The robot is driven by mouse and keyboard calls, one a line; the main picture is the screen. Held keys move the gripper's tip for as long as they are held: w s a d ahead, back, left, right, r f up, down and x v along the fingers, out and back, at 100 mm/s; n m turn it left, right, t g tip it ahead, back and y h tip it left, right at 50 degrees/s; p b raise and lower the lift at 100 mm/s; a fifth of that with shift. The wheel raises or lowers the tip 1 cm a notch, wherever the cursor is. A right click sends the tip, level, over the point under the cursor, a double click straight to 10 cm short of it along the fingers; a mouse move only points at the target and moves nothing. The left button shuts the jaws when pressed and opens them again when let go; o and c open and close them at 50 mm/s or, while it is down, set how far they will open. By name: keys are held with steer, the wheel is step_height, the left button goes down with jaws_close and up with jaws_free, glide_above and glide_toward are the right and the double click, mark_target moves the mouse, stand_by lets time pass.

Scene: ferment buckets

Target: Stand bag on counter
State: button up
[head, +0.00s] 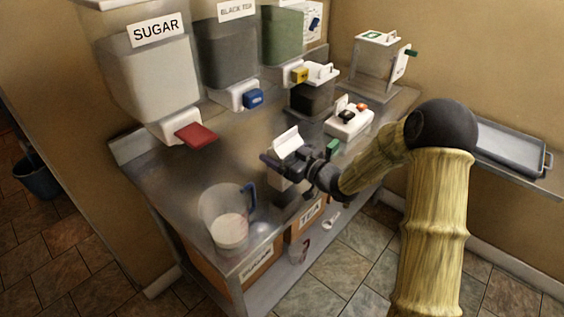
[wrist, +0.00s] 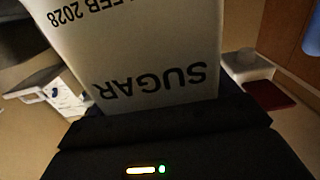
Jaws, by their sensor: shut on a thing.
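A white sugar bag (head: 285,141) is held in my gripper (head: 279,166) over the steel counter (head: 187,176). My gripper is shut on the bag, and the dark jaws cover its middle. In the wrist view the bag (wrist: 150,50) fills the upper middle, with "SUGAR" and "FEB 2028" printed upside down in the picture. In the head view the bag looks about upright. I cannot tell whether its base touches the counter.
A clear jug (head: 227,215) with white contents and a blue handle stands at the counter's near end. The sugar dispenser (head: 150,85) with a red lever (head: 196,134) is at the back left. A small white device (head: 349,121) sits right of the bag. Bare counter lies left of it.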

steer(key=shift+w+f, duration=0.15)
steer(key=shift+f, duration=1.7)
steer(key=shift+d+f, duration=0.1)
steer(key=shift+d, duration=0.1)
steer(key=o, duration=1)
steer(key=shift+c, duration=0.2)
steer(key=shift+o, duration=0.9)
steer(key=shift+a, duration=0.3)
steer(key=shift+s, duration=0.2)
steer(key=b+v, duration=0.1)
steer(key=v, duration=1.1)
steer(key=shift+d, duration=0.1)
